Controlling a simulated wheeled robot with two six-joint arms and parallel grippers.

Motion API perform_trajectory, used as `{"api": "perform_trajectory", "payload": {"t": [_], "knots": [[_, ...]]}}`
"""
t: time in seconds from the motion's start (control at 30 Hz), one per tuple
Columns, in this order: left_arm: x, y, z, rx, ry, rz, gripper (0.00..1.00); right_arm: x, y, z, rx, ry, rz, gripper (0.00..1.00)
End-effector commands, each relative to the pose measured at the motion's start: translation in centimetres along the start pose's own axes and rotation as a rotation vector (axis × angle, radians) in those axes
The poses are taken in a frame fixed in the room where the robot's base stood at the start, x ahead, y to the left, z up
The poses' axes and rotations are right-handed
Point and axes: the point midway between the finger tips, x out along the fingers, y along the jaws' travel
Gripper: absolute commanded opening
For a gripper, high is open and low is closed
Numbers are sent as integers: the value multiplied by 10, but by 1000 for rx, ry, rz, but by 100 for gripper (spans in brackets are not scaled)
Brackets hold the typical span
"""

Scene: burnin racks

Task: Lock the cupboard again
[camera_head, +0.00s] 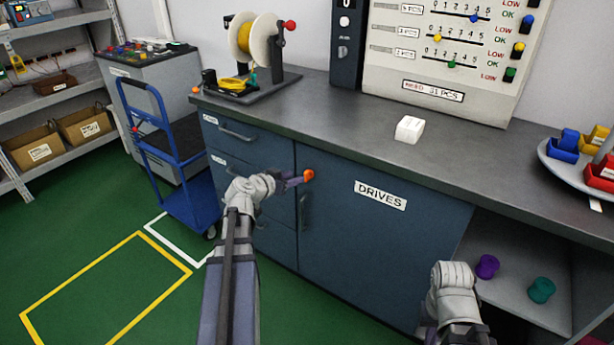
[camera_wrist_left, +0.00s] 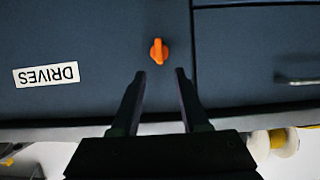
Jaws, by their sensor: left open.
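The cupboard is the dark blue door (camera_head: 366,240) labelled DRIVES under the grey worktop, and it looks shut. An orange turn knob (camera_head: 308,175) sits near the door's top left corner. In the left wrist view the knob (camera_wrist_left: 158,51) stands just beyond the fingertips. My left gripper (camera_head: 298,181) is open and empty beside the knob, and its fingers (camera_wrist_left: 158,74) show apart with the knob ahead between them. My right arm (camera_head: 455,295) shows at the lower right, in front of the open shelf; its fingers are not visible.
Drawers (camera_head: 240,140) lie left of the door. A blue trolley (camera_head: 185,165) stands further left. The worktop (camera_head: 330,120) holds a cable spool (camera_head: 256,38) and a white block (camera_head: 409,129). Purple (camera_head: 487,266) and teal (camera_head: 541,290) pieces lie on the open shelf.

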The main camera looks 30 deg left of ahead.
Motion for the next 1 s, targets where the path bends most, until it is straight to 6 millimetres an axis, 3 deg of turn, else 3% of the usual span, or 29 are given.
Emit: {"api": "perform_trajectory", "payload": {"t": [0.43, 0.77, 1.0], "knots": [[65, 0, 2, 1, -1, 2, 45, 26, -2, -2, 0, 0, 0, 0], [71, 1, 0, 0, -1, 1, 45, 27, -2, -2, 0, 0, 0, 0], [71, 1, 0, 0, -1, 1, 20, 27, -2, -2, 0, 0, 0, 0]]}}
